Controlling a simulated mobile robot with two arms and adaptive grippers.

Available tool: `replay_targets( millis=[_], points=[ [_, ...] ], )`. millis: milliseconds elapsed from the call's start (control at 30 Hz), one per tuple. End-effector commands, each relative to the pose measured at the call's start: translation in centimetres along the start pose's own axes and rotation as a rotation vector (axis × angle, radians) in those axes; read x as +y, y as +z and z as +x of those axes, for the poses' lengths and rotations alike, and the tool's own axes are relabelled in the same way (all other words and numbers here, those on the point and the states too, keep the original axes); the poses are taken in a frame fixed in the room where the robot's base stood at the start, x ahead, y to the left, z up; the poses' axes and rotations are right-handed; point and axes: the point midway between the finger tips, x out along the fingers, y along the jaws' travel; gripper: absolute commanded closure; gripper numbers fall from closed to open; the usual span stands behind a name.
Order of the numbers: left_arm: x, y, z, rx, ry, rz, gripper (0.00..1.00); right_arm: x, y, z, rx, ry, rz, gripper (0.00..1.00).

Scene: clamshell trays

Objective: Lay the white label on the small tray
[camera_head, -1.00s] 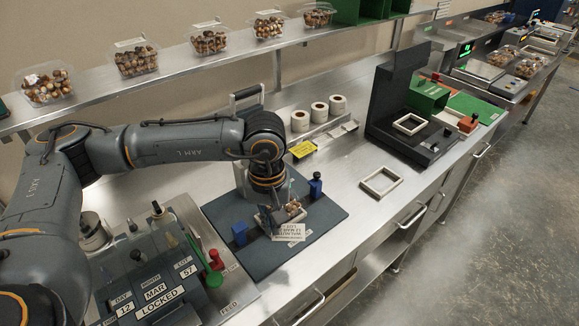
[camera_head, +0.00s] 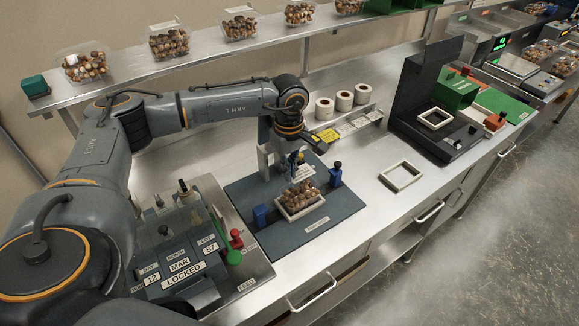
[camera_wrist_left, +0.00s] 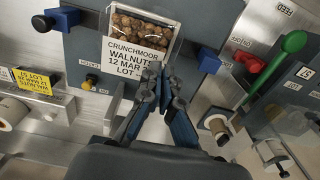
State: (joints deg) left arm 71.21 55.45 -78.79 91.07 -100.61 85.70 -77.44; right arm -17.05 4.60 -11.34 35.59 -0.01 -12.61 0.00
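The small tray (camera_head: 289,215) is a clear, white-edged container of walnuts on a dark plate between two blue posts. In the left wrist view, the tray (camera_wrist_left: 176,44) shows at the top, its near part covered by the white label (camera_wrist_left: 124,59). The label reads "CRUNCHMOOR WALNUTS 12 MAR LOT", its last part hidden by my fingers. My left gripper (camera_wrist_left: 161,76) is shut on the label's near edge. My right gripper is not in view.
Blue posts (camera_head: 261,216) and (camera_head: 335,177) flank the tray. The date-stamp machine (camera_head: 180,270) with a green handle stands left. Label rolls (camera_head: 344,101) and a strip with a yellow label (camera_head: 327,136) are behind. An empty white frame (camera_head: 401,176) lies right on bare steel.

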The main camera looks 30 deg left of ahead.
Motion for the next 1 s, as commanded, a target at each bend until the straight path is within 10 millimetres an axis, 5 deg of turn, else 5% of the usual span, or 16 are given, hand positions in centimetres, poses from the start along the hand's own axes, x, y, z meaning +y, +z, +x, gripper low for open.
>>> replay_targets(
  millis=[467,867,1000],
  points=[
    [0.0,0.0,4.1,-0.001,0.000,0.001,1.00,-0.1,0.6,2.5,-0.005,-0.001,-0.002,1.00],
    [0.0,0.0,4.3,0.000,0.000,0.002,1.00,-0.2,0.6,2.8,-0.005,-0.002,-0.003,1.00],
    [0.0,0.0,4.3,0.000,0.000,0.002,0.76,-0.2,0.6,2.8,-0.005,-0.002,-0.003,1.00]
  ],
)
